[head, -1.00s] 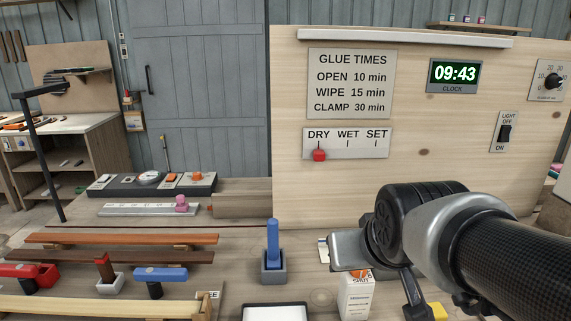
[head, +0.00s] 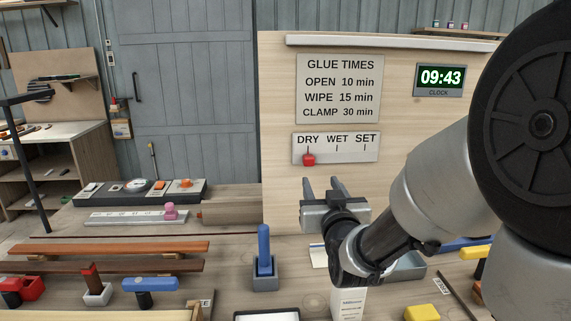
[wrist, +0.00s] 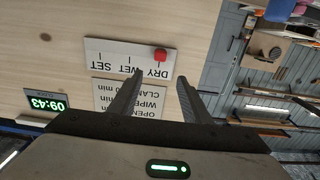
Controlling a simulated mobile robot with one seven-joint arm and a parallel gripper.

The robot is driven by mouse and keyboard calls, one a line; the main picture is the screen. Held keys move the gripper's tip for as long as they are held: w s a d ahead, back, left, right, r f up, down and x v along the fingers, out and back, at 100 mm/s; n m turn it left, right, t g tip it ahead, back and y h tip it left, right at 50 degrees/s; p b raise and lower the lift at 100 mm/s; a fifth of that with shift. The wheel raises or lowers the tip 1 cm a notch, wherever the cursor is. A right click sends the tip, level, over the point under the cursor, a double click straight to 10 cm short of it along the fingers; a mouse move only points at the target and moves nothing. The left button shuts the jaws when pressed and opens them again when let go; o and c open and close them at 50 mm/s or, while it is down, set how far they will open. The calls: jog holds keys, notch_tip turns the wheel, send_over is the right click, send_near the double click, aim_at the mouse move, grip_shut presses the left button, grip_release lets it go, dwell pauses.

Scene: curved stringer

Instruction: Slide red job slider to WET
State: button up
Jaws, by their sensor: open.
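The red job slider (head: 309,160) sits under DRY, at the left end of the white DRY/WET/SET plate (head: 350,154) on the wooden board. WET is at the middle of the plate and SET is at its right. My gripper (head: 323,181) is open and empty, below and slightly right of the slider, with its fingers pointing up toward the plate. In the wrist view the picture is upside down; the red slider (wrist: 160,54) shows beyond my gripper's open fingers (wrist: 159,78), apart from them.
The glue times sign (head: 339,88) is above the plate and the clock (head: 438,79) is to the right. On the bench below stand a blue-handled tool in a grey holder (head: 264,270) and a white bottle (head: 349,302).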

aim_at(310, 160)
jog(key=w, duration=1.4)
jog(key=shift+w, duration=0.25)
